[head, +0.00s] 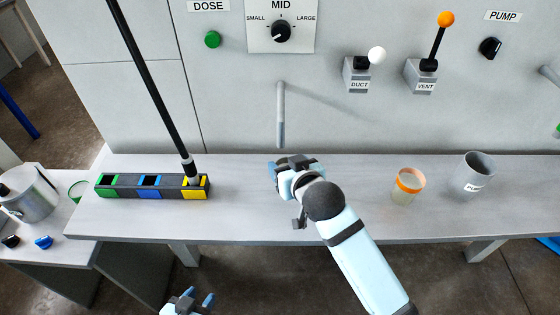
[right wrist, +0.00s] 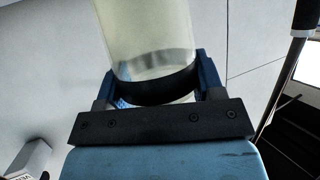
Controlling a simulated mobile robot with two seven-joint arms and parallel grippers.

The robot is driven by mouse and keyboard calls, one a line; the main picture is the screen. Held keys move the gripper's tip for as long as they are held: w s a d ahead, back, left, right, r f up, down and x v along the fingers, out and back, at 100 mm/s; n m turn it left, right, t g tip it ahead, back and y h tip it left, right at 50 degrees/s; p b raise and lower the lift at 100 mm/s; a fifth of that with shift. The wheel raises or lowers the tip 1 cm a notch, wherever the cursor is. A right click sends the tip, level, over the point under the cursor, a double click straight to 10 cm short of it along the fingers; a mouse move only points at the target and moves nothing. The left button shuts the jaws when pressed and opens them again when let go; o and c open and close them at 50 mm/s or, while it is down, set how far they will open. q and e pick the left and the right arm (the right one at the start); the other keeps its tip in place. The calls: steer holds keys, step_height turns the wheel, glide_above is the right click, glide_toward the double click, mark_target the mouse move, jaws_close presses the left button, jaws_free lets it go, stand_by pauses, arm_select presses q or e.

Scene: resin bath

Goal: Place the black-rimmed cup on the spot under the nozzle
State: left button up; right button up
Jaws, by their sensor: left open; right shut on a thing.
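My right gripper (head: 288,175) is just below the nozzle (head: 281,115) in the head view, over the bench. It is shut on the black-rimmed cup (right wrist: 150,40), a clear cup with a black band (right wrist: 155,88) that sits between the blue fingers in the right wrist view. In the head view my gripper and arm hide nearly all of this cup, and the spot under the nozzle is hidden too. I cannot tell whether the cup touches the bench. My left gripper (head: 188,302) is open and empty at the bottom edge, in front of the bench and low.
On the bench (head: 350,222) stand an orange-rimmed cup (head: 408,186) and a grey cup (head: 473,176) at right. A rack with green, blue and yellow slots (head: 122,190) at left holds a black rod (head: 150,85). Levers (head: 440,45) and knobs (head: 282,31) stick out of the wall panel.

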steer(key=shift+w+a+f+p, duration=0.15)
steer(key=shift+w+a+f, duration=0.15)
steer(key=shift+w+f, duration=0.35)
steer(key=shift+w+a+f+p, duration=0.1)
steer(key=shift+w+a+f, duration=0.15)
steer(key=shift+w+f, duration=0.4)
steer(key=shift+w+a+f+p, duration=0.15)
steer(key=shift+w+a+f, duration=0.15)
steer(key=shift+w+f, duration=0.35)
steer(key=shift+r, duration=0.1)
steer(key=o, duration=1)
steer(key=shift+c, duration=0.2)
steer(key=v, duration=1.2)
steer(key=shift+r+b, duration=0.15)
steer(key=shift+b, duration=0.25)
